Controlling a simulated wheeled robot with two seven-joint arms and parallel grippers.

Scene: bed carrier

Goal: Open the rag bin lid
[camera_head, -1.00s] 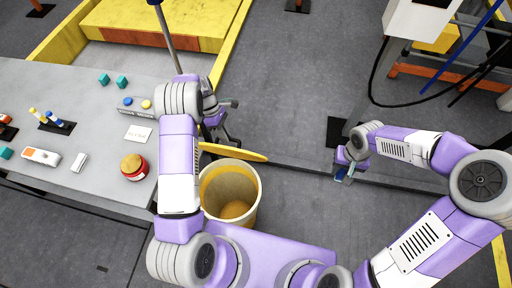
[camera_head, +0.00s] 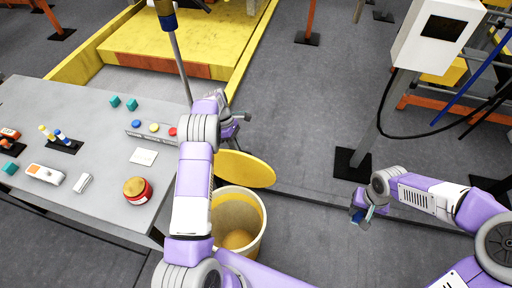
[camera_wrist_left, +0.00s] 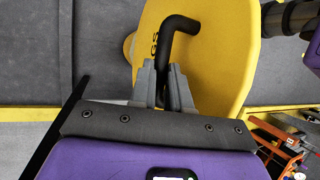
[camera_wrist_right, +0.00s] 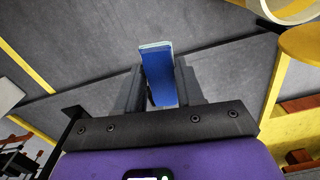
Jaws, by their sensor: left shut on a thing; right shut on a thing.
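The rag bin (camera_head: 250,250) is a cream round bin with a yellow rim, just right of my left arm, its mouth open and an orange-brown content inside. Its round yellow lid (camera_head: 247,170) stands tilted up at the bin's far side. In the left wrist view the lid (camera_wrist_left: 215,60) fills the upper middle, and my left gripper (camera_wrist_left: 163,85) is shut on its bent black handle (camera_wrist_left: 180,24). My right gripper (camera_wrist_right: 160,90) is shut on a flat blue item (camera_wrist_right: 162,75), held over the floor well right of the bin.
A grey table (camera_head: 100,205) at left carries a red jar (camera_head: 137,190), coloured buttons and small blocks. A yellow platform (camera_head: 160,45) lies at the back. A white box on a post (camera_head: 435,35) stands at the right. Floor between bin and post is clear.

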